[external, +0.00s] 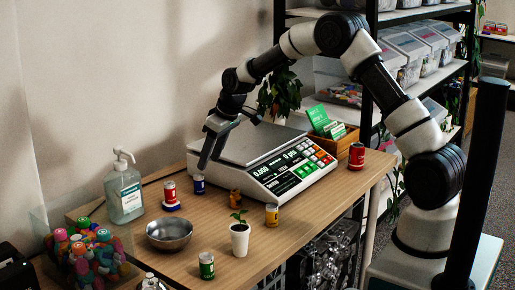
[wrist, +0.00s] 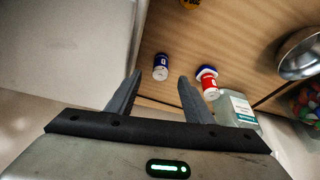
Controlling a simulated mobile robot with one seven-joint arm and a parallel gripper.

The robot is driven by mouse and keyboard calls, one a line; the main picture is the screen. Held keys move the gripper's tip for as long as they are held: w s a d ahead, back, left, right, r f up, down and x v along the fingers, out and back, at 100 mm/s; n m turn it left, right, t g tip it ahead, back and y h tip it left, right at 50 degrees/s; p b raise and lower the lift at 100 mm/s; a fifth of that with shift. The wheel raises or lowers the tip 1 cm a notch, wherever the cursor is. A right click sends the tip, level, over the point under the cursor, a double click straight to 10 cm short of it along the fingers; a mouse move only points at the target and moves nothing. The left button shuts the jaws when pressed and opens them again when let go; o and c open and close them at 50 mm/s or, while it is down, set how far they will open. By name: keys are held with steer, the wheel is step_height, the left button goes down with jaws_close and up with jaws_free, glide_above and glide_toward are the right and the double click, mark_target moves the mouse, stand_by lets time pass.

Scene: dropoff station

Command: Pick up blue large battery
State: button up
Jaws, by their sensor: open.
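A small blue battery (external: 198,184) with a white top stands upright on the wooden table, just left of the scale. In the wrist view the blue battery (wrist: 160,67) stands beyond my fingertips, roughly between their lines. My gripper (external: 212,160) is open and empty, above and behind the blue battery, close to the scale's left edge. The open fingers also show in the wrist view (wrist: 160,80). A red battery (external: 170,190) rests on a blue and white piece (external: 171,206) to the left; it also shows in the wrist view (wrist: 209,84).
The scale (external: 290,165) stands close right of my gripper. A sanitizer bottle (external: 125,193), metal bowl (external: 169,234), potted plant (external: 239,235), orange battery (external: 235,198), yellow battery (external: 271,215) and green battery (external: 206,265) stand around. A red can-like battery (external: 356,156) is at the right.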

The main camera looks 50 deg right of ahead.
mark_target(201, 175)
steer(key=b+x, duration=0.1)
steer(key=x, duration=0.4)
steer(key=b+x, duration=0.1)
steer(key=x, duration=0.3)
steer(key=shift+w+a+f, duration=0.2)
steer(key=shift+w+f, duration=0.05)
steer(key=shift+w, duration=0.15)
